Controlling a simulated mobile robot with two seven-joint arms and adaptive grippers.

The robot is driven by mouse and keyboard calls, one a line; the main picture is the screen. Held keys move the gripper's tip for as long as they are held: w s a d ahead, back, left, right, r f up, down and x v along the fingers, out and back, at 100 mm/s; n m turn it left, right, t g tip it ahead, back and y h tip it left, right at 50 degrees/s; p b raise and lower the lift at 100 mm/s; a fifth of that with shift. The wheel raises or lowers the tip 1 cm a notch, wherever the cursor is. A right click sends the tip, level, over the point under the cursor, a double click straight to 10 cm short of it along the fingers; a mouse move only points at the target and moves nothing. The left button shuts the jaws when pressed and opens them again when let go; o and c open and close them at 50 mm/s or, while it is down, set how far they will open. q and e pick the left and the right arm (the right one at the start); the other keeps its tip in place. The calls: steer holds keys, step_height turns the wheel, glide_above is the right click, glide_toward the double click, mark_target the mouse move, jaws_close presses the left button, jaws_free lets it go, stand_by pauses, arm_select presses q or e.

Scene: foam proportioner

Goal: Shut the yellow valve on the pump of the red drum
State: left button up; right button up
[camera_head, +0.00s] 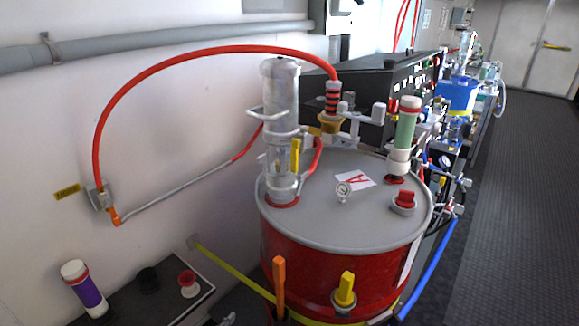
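The red drum (375,270) with a grey lid (340,230) stands right of centre. The pump (281,95), a grey and clear upright cylinder, rises from the lid's left part. A yellow lever (295,155), which looks like the pump's valve handle, stands upright on the pump's right side. A red hose runs from the wall in an arch to a fitting behind the pump. Another yellow handle (346,288) is low on the drum's front, with an upright orange handle (279,274) to its left. I cannot make out either gripper.
A green canister (406,130), a red cap (404,200) and a small gauge (343,191) are on the lid. A black control box (385,85) stands behind. A dark bench (150,305) with a purple bottle (85,287) is at lower left. Floor is open on the right.

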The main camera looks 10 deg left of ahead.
arm_select(q)
steer(key=w+d+r+m+t+h+b, duration=0.1)
steer(key=w+d+r+t+h, duration=0.15)
steer(key=w+r, duration=1.45)
steer(key=m+h, duration=0.3)
steer(key=h, duration=0.2)
glide_toward(293, 162)
steer(key=shift+t, duration=0.35)
steer(key=x, duration=0.8)
steer(key=shift+w+d+f, duration=0.1)
steer(key=shift+d+f, duration=0.1)
steer(key=shift+f, duration=0.1)
jaws_close()
